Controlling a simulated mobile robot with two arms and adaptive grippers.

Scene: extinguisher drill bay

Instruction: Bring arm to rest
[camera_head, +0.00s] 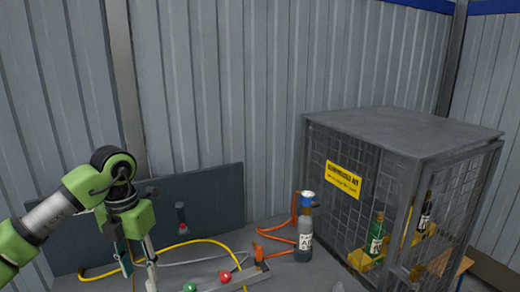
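My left arm comes in from the left edge, green and grey, raised in front of the wall. Its gripper (138,272) points down near the lower left, over the work surface. Its two fingers stand apart with no object visible between them. The lower ends of the fingers are close to the bottom of the picture. My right arm and gripper are out of view.
A mesh cage (405,135) with a yellow sign stands at right, holding bottles. Beside it stands a grey cylinder (304,240) with a blue top and orange hose. A yellow hose (205,241) and a tray (250,275) lie right of the gripper. A dark panel (222,205) stands behind.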

